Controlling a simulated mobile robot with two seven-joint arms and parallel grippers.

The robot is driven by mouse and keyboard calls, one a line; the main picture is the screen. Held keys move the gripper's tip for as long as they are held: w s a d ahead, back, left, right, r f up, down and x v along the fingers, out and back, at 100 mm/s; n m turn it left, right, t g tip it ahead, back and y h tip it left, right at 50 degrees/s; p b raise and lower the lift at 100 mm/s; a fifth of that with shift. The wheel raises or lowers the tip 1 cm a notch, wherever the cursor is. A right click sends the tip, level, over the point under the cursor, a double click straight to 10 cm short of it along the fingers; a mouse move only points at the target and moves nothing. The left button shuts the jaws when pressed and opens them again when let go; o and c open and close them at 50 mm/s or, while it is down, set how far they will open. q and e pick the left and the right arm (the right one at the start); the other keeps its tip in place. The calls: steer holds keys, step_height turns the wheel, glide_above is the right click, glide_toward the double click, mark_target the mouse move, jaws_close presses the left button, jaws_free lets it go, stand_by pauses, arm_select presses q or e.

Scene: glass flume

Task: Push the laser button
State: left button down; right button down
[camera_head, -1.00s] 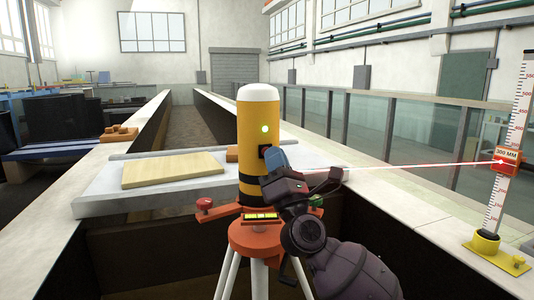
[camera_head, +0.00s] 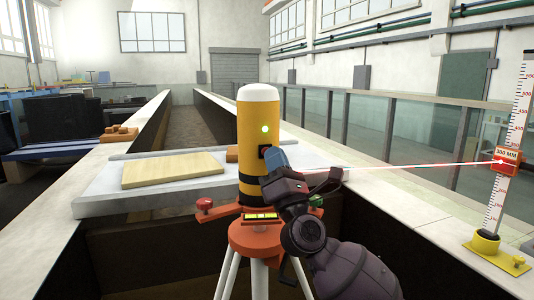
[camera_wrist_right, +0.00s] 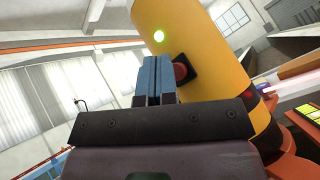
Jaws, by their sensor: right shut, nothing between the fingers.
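The laser device is a yellow cylinder (camera_head: 257,115) with a white cap and black bands, upright on an orange tripod head (camera_head: 255,238). A small green light (camera_head: 264,128) glows on its side, and a red laser beam (camera_head: 410,166) runs right to the staff. The laser button shows in the right wrist view as a red round knob (camera_wrist_right: 181,71) on a black plate, partly behind my fingers. My right gripper (camera_head: 275,153) is shut and empty, its blue fingertips (camera_wrist_right: 158,72) close beside the button. I cannot tell whether they touch it. My left gripper is not in view.
A measuring staff (camera_head: 508,130) with a red 300 MM target (camera_head: 507,160) stands in a yellow base on the right ledge. A pale board (camera_head: 173,170) lies on the slab behind the tripod. Flume walls run along both sides.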

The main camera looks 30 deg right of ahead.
steer(key=shift+w, duration=0.2)
stand_by(0.4)
steer(key=shift+w+d, duration=0.1)
steer(key=shift+w, duration=0.25)
stand_by(0.4)
steer(key=shift+s, duration=0.55)
